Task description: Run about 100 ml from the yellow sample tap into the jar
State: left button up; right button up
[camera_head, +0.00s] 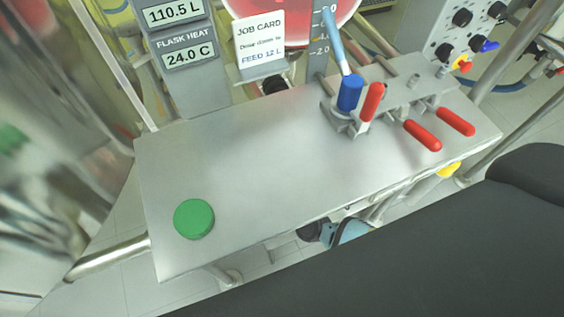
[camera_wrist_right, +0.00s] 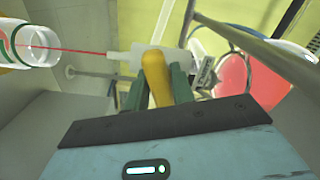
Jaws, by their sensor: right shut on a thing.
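In the right wrist view, my right gripper (camera_wrist_right: 157,88) is shut on the yellow handle of the sample tap (camera_wrist_right: 155,70). The tap's body (camera_wrist_right: 130,58) is whitish. A thin red stream (camera_wrist_right: 80,50) runs from its spout into the open mouth of the clear jar (camera_wrist_right: 40,46) at the left edge. The jar's label shows green and red; its liquid level is cut off by the frame. In the head view, a green lid (camera_head: 194,218) lies on the steel table. My right gripper's fingers are hidden there, and my left gripper is not in view.
The steel table (camera_head: 250,160) is mostly bare. A blue-handled valve (camera_head: 350,92) and several red handles (camera_head: 422,135) stand at its right. A job card (camera_head: 259,42) and displays (camera_head: 188,50) are behind. A yellow piece (camera_head: 449,170) shows below the table edge.

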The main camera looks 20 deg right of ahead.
jog(key=n+p, duration=0.1)
jog(key=n, duration=0.1)
jog(key=shift+n, duration=0.4)
jog(key=shift+n+p, duration=0.4)
jog(key=shift+n, duration=0.9)
jog(key=o, duration=0.9)
jog(key=shift+s, duration=0.1)
